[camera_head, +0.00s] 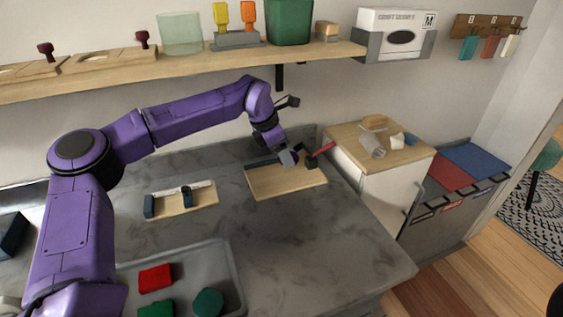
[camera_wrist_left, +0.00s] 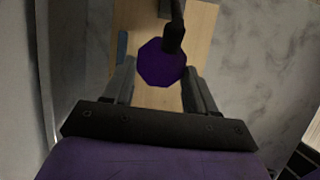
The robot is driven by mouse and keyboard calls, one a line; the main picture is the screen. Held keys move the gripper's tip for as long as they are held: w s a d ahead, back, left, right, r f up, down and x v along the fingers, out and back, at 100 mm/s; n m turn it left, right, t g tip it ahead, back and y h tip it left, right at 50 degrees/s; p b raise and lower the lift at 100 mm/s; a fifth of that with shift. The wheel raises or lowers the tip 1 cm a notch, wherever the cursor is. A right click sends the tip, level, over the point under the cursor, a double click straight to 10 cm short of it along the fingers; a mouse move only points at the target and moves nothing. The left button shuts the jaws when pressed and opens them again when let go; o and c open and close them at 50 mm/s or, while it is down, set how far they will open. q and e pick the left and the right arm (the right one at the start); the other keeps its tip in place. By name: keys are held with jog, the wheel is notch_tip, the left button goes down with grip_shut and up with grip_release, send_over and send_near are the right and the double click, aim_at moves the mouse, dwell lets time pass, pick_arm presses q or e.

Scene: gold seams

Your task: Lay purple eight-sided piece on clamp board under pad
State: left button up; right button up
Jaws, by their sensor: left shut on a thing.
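The purple eight-sided piece (camera_wrist_left: 158,66) is between the fingertips of my left gripper (camera_head: 289,160), which is shut on it. The piece is over the wooden clamp board (camera_head: 262,184), at the back right of the counter. In the left wrist view the clamp's dark pad (camera_wrist_left: 174,38) covers the piece's upper right edge. Whether the piece touches the board or the pad I cannot tell. The clamp's red handle (camera_head: 324,149) sticks up at the board's right side in the head view. My right gripper is not in view.
A second wooden board (camera_head: 176,205) with dark blocks and a pale strip lies to the left. A grey tray (camera_head: 232,262) in front holds red and green pieces. A wooden-topped cabinet (camera_head: 412,156) stands right. The counter's right front is clear.

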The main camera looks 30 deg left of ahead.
aim_at(282, 164)
pick_arm(q)
jog(key=shift+s+f, duration=0.1)
jog(key=shift+f, duration=1.8)
jog(key=o, duration=0.9)
jog(key=shift+a, duration=0.1)
jog(key=v, duration=0.7)
jog(key=shift+r, duration=0.4)
